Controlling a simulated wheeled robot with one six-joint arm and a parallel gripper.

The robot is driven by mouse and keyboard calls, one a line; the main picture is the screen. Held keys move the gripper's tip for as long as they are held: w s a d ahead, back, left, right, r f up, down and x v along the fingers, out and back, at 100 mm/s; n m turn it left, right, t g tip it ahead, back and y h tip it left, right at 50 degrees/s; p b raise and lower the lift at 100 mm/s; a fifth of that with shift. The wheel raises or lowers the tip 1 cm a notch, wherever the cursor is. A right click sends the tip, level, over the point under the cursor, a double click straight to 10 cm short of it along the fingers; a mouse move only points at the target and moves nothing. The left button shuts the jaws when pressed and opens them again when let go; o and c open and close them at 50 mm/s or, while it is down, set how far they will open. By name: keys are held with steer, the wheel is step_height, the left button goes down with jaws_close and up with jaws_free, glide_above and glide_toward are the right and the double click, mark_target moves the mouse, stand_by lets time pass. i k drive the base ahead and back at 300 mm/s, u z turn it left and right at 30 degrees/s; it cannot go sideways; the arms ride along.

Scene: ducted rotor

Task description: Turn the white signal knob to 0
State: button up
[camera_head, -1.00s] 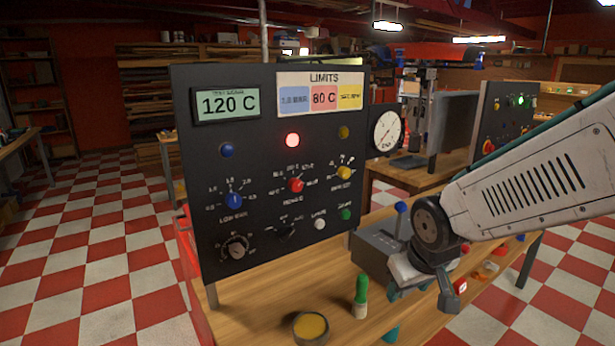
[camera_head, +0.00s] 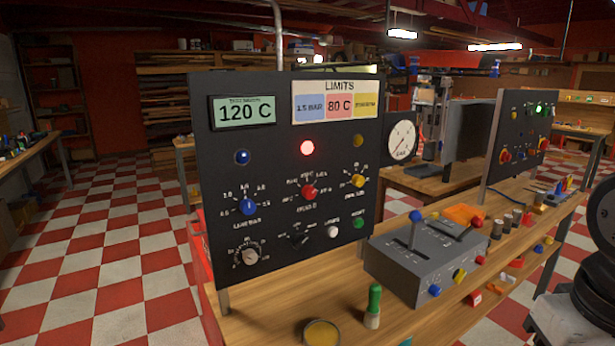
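The white-grey signal knob (camera_head: 249,256) sits at the lower left of the black upright panel (camera_head: 285,190), with a printed scale around it. Its exact pointer setting is too small to read. The display (camera_head: 246,112) above reads 120 C. My gripper (camera_head: 558,325) is at the lower right edge of the view, far to the right of the panel and apart from the knob. Only its pale body below my dark wrist shows. Its fingers are cut off by the frame, so whether it is open or shut is hidden.
Blue (camera_head: 248,206), red (camera_head: 309,192) and yellow (camera_head: 358,181) knobs share the panel. A red lamp (camera_head: 307,148) is lit. A grey lever box (camera_head: 412,264), green-handled tool (camera_head: 374,306) and yellow-filled tin (camera_head: 321,333) are on the bench. The floor left of the bench is clear.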

mark_target(250, 256)
steer(key=z, duration=1)
steer(key=k, duration=0.95)
steer(key=u, duration=1)
steer(key=i, duration=0.5)
